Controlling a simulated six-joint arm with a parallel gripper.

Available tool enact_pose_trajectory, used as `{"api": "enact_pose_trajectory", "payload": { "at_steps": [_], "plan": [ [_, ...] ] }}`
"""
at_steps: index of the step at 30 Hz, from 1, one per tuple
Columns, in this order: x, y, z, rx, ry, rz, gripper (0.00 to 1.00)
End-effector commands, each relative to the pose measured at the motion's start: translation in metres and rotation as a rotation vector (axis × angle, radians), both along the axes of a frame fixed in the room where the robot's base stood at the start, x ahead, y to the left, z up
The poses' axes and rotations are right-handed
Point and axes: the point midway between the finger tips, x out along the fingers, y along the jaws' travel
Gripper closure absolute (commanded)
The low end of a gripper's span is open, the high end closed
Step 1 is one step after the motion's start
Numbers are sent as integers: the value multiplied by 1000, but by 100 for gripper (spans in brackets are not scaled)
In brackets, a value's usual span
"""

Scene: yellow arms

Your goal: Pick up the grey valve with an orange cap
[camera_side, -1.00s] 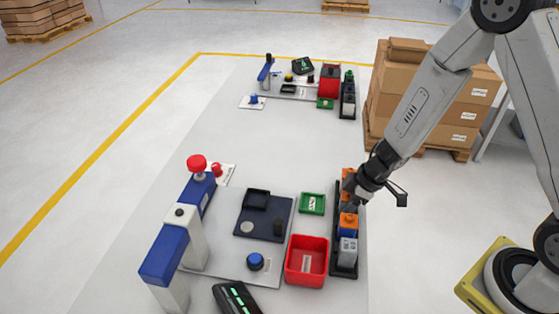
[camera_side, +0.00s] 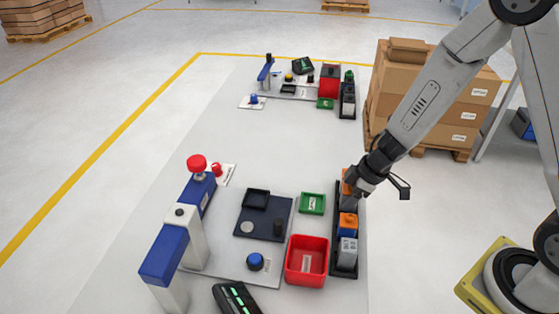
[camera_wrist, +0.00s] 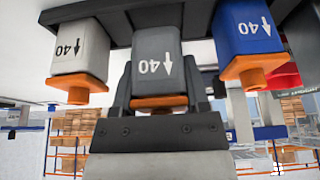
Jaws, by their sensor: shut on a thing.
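The grey valve (camera_wrist: 157,68) with its orange cap (camera_wrist: 158,102) is in the middle of the wrist view, marked "40" with an arrow. My gripper (camera_wrist: 160,82) is shut on it, one dark finger on each side. In the side view my gripper (camera_side: 361,182) is at the far part of the black rack (camera_side: 344,272). The grey valve's body (camera_side: 347,201) shows partly beside it there. I cannot tell whether the valve is clear of its slot.
In the wrist view a white valve (camera_wrist: 80,48) is left of the grey one and a blue valve (camera_wrist: 246,30) right, both orange-capped. A red bin (camera_side: 305,282) and green box (camera_side: 312,204) stand left of the rack. Stacked cartons (camera_side: 467,117) are behind.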

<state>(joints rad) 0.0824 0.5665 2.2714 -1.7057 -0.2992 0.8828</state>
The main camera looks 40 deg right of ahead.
Motion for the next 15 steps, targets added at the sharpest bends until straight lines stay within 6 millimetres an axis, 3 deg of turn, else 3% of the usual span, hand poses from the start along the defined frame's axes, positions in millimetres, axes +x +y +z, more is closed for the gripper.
{"api": "enact_pose_trajectory", "payload": {
  "at_steps": [15],
  "plan": [
    [0,0,49,0,-4,1,100]
  ]
}}
